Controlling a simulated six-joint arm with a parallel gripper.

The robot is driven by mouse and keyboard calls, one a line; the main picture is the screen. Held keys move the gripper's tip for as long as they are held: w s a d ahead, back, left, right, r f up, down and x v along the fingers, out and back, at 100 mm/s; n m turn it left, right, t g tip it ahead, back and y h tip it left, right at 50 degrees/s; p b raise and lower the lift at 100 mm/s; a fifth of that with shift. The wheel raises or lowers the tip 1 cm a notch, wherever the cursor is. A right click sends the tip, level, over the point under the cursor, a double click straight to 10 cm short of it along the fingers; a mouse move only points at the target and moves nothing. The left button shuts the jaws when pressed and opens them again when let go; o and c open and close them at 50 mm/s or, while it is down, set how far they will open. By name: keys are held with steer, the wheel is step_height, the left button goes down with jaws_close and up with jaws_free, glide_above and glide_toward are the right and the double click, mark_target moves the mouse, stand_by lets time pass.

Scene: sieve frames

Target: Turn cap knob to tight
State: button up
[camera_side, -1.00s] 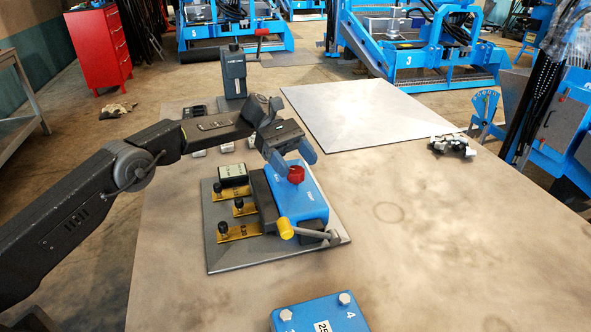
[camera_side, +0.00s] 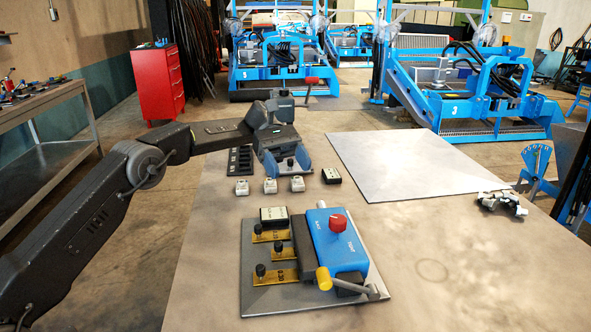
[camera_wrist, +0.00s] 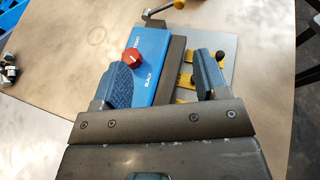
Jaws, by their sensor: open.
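The red cap knob (camera_side: 337,222) sits on top of the blue block (camera_side: 342,250) of the fixture, which rests on a grey base plate (camera_side: 262,300). In the wrist view the red knob (camera_wrist: 133,60) is on the blue block (camera_wrist: 155,50), near my left finger. Lettering shows beside the knob, but its setting is too small to tell. My gripper (camera_side: 286,165) is behind and above the fixture, apart from the knob. In the wrist view my gripper (camera_wrist: 162,82) is open and empty, fingers wide apart.
A yellow-ended lever (camera_side: 324,278) projects at the fixture's front. Brass strips with black knobs (camera_side: 284,275) lie left of the block. A pale sheet (camera_side: 410,160) lies back right. The table's right front is clear.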

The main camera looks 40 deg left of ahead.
steer(key=n+t, duration=1)
steer(key=t, duration=0.2)
glide_toward(337, 218)
steer(key=x, duration=1)
steer(key=shift+d, duration=0.15)
steer(key=c, duration=0.9)
